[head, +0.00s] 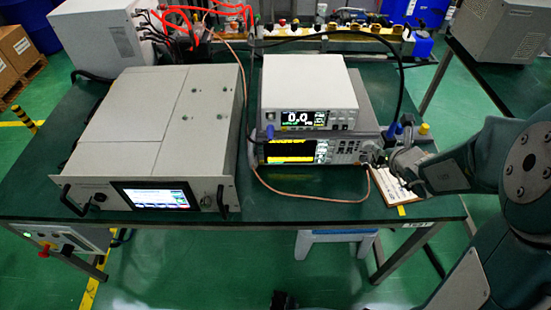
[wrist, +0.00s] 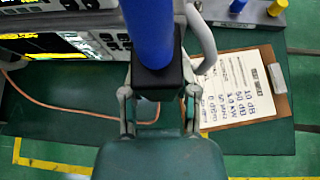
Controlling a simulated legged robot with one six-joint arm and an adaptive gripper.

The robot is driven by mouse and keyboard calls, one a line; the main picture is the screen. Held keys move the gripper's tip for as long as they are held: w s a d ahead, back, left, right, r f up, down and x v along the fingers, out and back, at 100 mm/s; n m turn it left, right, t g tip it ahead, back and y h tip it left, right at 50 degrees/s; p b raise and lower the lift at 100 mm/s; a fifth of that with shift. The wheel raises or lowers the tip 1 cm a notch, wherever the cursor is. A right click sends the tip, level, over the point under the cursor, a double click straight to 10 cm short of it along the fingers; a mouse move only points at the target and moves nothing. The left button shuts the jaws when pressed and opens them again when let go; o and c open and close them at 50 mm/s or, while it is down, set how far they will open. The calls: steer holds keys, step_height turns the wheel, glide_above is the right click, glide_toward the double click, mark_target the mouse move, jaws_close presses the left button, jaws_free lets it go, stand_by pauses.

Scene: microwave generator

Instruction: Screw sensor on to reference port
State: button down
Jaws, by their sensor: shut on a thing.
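The sensor (wrist: 148,25) shows in the wrist view as a blue cylinder rising from a black block (wrist: 157,78). My gripper (wrist: 157,92) is shut on the black block, one finger on each side. The sensor's far end runs out of the top of the picture. In the head view my gripper (head: 390,158) is at the right end of the lower instrument (head: 300,151), close to its front panel. The white meter (head: 308,92) reading 0.0 sits on that instrument. I cannot make out the reference port or whether the sensor touches it.
A clipboard (head: 398,187) lies right of the instruments; it also shows in the wrist view (wrist: 285,105). A copper-coloured cable (head: 300,198) loops over the green table's front. A grey unit with a screen (head: 150,140) stands at left. A black cable (head: 402,75) hangs behind my gripper.

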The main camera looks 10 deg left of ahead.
steer(key=s+a+r+n+g+y, duration=0.1)
steer(key=s+a+n+y, duration=0.3)
steer(key=a+n, duration=0.4)
steer(key=s+a+r+n+g+y, duration=0.1)
steer(key=s+a+n+y, duration=0.3)
steer(key=a+n, duration=0.5)
steer(key=s+a+n+g+y, duration=0.3)
steer(key=s+a+n+y, duration=0.1)
steer(key=a+n, duration=0.5)
steer(key=n+y, duration=0.1)
steer(key=n, duration=0.1)
steer(key=shift+s+a+r+n, duration=0.2)
steer(key=shift+r+n, duration=0.1)
steer(key=shift+r, duration=0.1)
steer(key=shift+w+a, duration=0.1)
steer(key=shift+w+a, duration=0.25)
steer(key=shift+w, duration=0.7)
steer(key=shift+w+a, duration=0.25)
steer(key=shift+w, duration=0.65)
steer(key=shift+w+a, duration=0.25)
steer(key=shift+w, duration=0.7)
steer(key=shift+d+r, duration=0.1)
steer(key=shift+w, duration=0.45)
